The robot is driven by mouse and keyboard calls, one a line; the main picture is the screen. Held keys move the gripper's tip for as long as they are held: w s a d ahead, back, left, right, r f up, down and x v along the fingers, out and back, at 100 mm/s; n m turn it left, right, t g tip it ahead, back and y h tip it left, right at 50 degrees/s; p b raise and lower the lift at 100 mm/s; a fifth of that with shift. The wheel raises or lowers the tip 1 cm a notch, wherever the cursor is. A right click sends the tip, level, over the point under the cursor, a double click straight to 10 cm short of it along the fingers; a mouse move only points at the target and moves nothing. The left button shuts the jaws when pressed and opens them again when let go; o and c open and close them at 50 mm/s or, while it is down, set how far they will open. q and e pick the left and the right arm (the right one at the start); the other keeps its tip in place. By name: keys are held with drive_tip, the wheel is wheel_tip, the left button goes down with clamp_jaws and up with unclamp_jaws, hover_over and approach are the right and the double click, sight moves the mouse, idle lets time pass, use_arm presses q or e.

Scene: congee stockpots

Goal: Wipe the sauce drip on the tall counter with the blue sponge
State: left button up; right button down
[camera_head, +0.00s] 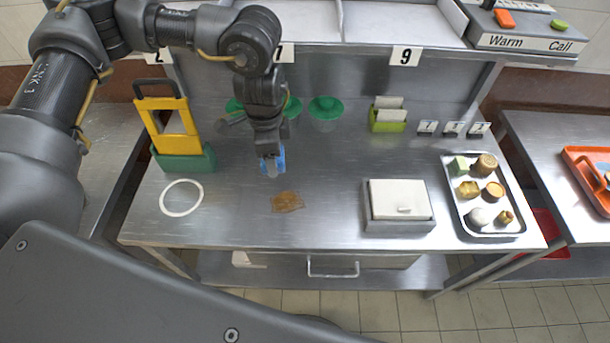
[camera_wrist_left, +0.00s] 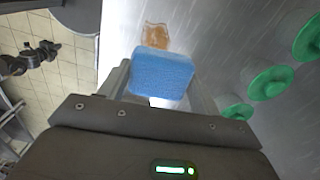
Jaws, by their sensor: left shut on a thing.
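The blue sponge (camera_head: 280,158) is held in my left gripper (camera_head: 270,165), just above or on the steel counter (camera_head: 335,190); I cannot tell if it touches. It also shows large between the fingers in the left wrist view (camera_wrist_left: 161,74). The sauce drip (camera_head: 287,202) is a flat brown-orange patch on the counter, nearer the front than the sponge. In the left wrist view the sauce drip (camera_wrist_left: 155,37) lies just beyond the sponge, partly covered by it. My right gripper is in neither view.
A white ring (camera_head: 181,198) and a green holder with a yellow frame (camera_head: 184,160) stand at left. Green round items (camera_head: 326,107) sit behind. A white-lidded box (camera_head: 399,206) and a tray of small items (camera_head: 484,232) are at right. Counter around the drip is clear.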

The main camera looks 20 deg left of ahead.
use_arm(q)
drive_tip(key=w+d+f+m+p, duration=0.1)
drive_tip(key=d+f+m, duration=0.2)
drive_tip(key=m, duration=1)
drive_tip(key=w+d+f+m+p, duration=0.1)
drive_tip(key=d+f+m, duration=0.3)
drive_tip(key=m, duration=1)
wheel_tip(320, 180, down, 3)
drive_tip(key=shift+d+r+m+p, duration=0.15)
drive_tip(key=shift+m+p, duration=0.15)
drive_tip(key=shift+p, duration=0.35)
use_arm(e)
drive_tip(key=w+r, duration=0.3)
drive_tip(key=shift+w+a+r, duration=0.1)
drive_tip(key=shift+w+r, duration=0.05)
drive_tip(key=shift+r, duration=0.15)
